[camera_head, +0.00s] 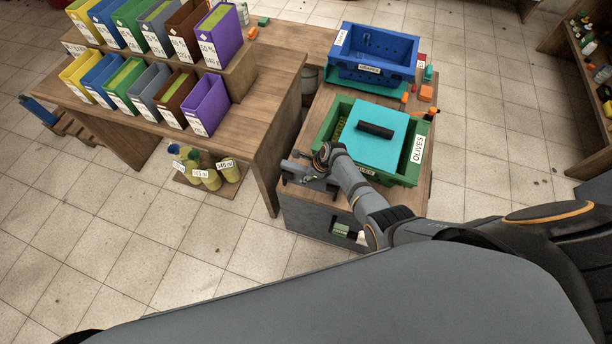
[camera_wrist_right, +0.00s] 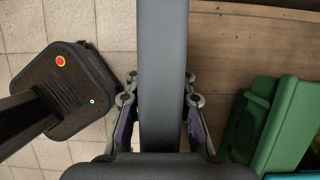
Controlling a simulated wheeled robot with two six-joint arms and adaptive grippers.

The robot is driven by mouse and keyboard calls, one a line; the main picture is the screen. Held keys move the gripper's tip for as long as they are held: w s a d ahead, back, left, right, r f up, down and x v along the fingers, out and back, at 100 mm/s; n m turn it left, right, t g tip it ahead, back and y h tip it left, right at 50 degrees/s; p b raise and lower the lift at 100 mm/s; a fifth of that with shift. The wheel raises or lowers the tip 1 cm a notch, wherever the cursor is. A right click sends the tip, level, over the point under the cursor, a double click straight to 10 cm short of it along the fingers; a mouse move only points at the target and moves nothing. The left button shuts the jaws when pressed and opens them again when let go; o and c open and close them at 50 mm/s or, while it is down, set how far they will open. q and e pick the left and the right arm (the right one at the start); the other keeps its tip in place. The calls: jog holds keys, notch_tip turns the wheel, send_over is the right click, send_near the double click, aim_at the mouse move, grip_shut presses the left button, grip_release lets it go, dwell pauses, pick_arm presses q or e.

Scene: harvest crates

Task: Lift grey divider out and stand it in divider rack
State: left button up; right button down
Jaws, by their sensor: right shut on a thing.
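The grey divider (camera_wrist_right: 163,70) shows in the right wrist view as a long, narrow grey strip running up from between the fingers. My right gripper (camera_wrist_right: 160,112) is shut on it, one finger on each side. In the head view my right gripper (camera_head: 318,165) is at the left edge of the small wooden table, beside the green crate (camera_head: 412,168) labelled OLIVES. A grey piece (camera_head: 303,182) shows below the gripper; I cannot tell whether it is the divider or the rack. The crate also shows in the right wrist view (camera_wrist_right: 279,125). My left gripper is not in view.
A turquoise lid (camera_head: 362,142) with a dark handle covers much of the green crate. A blue crate (camera_head: 350,42) stands behind it. Small orange and teal blocks lie nearby. Coloured labelled bins stand on the left table (camera_head: 250,115). Tiled floor lies between that table and my body.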

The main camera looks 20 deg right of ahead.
jog(key=shift+w+f+b, duration=0.1)
jog(key=shift+f+b, duration=0.3)
jog(key=shift+f, duration=0.1)
jog(key=c, duration=1.1)
grip_release()
jog(key=shift+o, duration=0.2)
jog(key=v, duration=1.2)
